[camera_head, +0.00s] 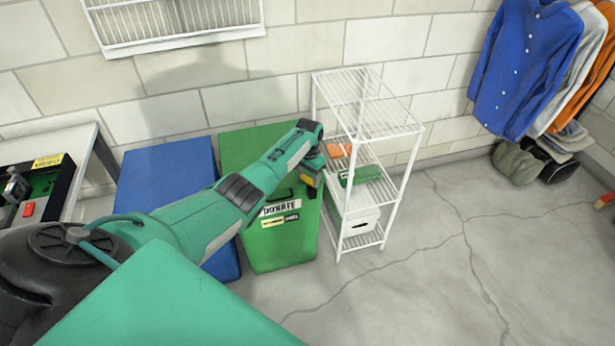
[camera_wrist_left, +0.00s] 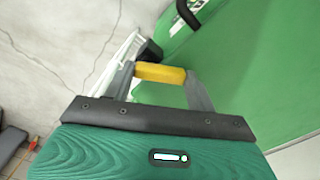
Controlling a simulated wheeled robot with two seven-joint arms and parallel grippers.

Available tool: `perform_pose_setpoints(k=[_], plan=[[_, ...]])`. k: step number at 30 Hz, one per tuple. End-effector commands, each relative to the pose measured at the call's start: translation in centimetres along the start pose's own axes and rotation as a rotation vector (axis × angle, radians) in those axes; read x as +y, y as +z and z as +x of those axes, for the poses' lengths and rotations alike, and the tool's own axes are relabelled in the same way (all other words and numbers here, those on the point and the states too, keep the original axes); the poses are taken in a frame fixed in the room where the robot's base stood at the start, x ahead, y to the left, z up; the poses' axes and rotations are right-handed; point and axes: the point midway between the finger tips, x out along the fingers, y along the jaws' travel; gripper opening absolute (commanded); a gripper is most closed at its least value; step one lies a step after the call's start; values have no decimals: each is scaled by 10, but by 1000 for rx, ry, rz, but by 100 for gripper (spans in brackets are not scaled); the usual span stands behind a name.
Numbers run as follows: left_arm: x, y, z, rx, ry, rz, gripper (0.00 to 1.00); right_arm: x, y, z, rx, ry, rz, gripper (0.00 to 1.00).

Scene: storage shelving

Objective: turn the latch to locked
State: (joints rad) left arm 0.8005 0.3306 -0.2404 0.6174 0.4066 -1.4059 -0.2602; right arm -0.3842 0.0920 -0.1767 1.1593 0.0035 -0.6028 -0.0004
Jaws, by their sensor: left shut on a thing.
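A green donation bin (camera_head: 275,245) with a "DONATE" label stands against the wall, its lid closed. A yellow piece (camera_wrist_left: 160,73), which appears to be the latch's handle, lies between the fingers of my left gripper (camera_wrist_left: 161,82) in the left wrist view. It also shows small in the head view (camera_head: 307,181), by the bin's right side. My left gripper (camera_head: 311,178) is shut on it. A black part (camera_wrist_left: 150,51) sits just beyond the yellow piece. The latch's exact position, locked or not, cannot be told. My right gripper is not in view.
A white wire shelf (camera_head: 368,115) stands close to the right of the bin, holding a few items. A blue bin (camera_head: 165,175) stands at its left. Clothes (camera_head: 525,65) hang at the far right. The floor (camera_head: 440,270) in front is mostly clear.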

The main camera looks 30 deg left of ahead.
Motion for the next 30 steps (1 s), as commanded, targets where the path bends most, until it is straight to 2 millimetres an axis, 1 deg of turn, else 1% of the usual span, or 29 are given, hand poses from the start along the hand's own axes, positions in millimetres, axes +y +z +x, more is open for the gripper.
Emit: perform_pose_setpoints(k=[6,11,15,24,30], plan=[[0,-4,0,1,0,201,34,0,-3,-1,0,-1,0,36],[1,-7,0,2,0,334,34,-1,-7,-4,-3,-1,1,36],[2,-8,0,1,0,432,34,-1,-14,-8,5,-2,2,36],[3,-10,0,1,1,562,34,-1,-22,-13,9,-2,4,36],[3,-11,0,1,1,594,34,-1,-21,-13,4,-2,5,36]])
